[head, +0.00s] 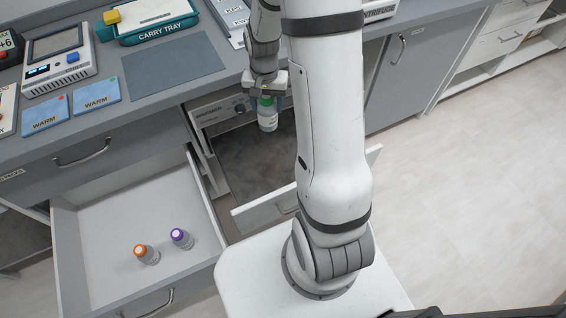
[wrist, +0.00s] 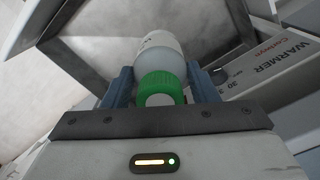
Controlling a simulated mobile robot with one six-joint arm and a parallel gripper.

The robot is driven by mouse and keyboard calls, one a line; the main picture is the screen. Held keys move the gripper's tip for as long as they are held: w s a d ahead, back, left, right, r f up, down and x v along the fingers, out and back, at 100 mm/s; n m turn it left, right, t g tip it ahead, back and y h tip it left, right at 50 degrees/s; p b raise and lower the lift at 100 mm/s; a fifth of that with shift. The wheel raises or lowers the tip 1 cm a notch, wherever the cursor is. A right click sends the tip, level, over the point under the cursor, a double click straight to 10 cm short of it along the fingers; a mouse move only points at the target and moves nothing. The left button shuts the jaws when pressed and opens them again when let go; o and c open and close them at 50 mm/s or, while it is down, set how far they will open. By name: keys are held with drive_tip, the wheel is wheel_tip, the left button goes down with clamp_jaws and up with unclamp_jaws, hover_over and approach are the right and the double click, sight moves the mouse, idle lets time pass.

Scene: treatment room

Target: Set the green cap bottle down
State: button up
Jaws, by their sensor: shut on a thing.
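The green cap bottle (head: 267,120) hangs below my gripper (head: 265,95) in the head view, white-bodied and roughly upright, in front of the counter edge and above an open compartment. In the wrist view, its green cap (wrist: 161,88) sits between the two blue fingers of my gripper (wrist: 158,92), which are shut on it. The bottle's body points away from the wrist camera. No surface is seen touching its base.
An open drawer (head: 95,215) at the left holds an orange-capped bottle (head: 146,254) and a purple-capped bottle (head: 181,239). A warmer (wrist: 270,75) is beside my gripper. A grey mat (head: 174,66) on the counter is bare. The carry tray (head: 150,22) stands behind it.

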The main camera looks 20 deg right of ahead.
drive_tip(key=s+d+f+m+b, duration=0.2)
drive_tip(key=f+m+b, duration=0.1)
drive_tip(key=f+b, duration=0.7)
drive_tip(key=s+d+f+m+b, duration=0.3)
drive_tip(key=f+b, duration=0.6)
drive_tip(key=f, duration=0.3)
drive_tip(key=shift+s+d+b, duration=0.15)
drive_tip(key=shift+s+b, duration=0.2)
drive_tip(key=shift+b, duration=0.05)
drive_tip(key=shift+f, duration=0.1)
drive_tip(key=shift+f, duration=0.15)
drive_tip(key=o, duration=1.1)
drive_tip(key=shift+o, duration=0.2)
